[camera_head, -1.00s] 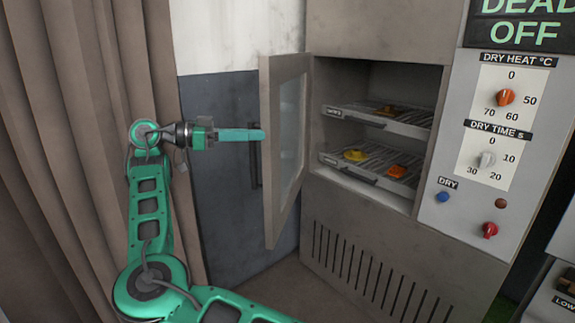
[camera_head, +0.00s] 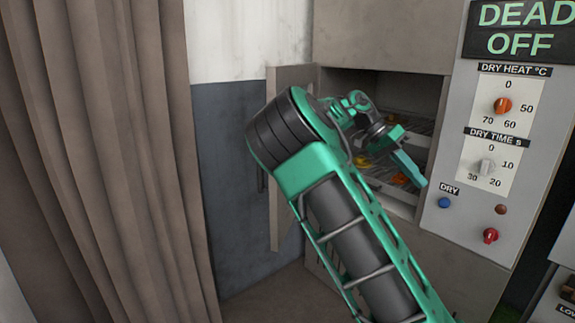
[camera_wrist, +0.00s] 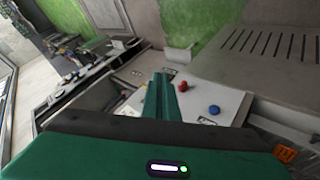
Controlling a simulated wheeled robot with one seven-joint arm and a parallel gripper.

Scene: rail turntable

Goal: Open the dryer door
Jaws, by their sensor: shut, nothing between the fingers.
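The dryer door (camera_head: 280,240) stands swung open at the left of the dryer, mostly hidden behind my arm. The dark bar handle (camera_head: 261,178) shows on its outer left side. The dryer's opening (camera_head: 350,82) is uncovered, with racks (camera_head: 415,129) inside. My gripper (camera_head: 416,180) is shut and empty, in front of the right part of the opening near the control panel (camera_head: 464,160). In the wrist view its closed fingers (camera_wrist: 162,95) point toward the panel's blue button (camera_wrist: 214,109) and red knob (camera_wrist: 183,86). I cannot tell whether it touches anything.
Yellow (camera_head: 362,162) and orange (camera_head: 400,179) pieces lie on the lower rack. A brown curtain (camera_head: 95,150) hangs at the left. A display (camera_head: 520,32) above the panel reads "DEAD OFF". The wrist view shows a cluttered counter (camera_wrist: 75,88) at the left.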

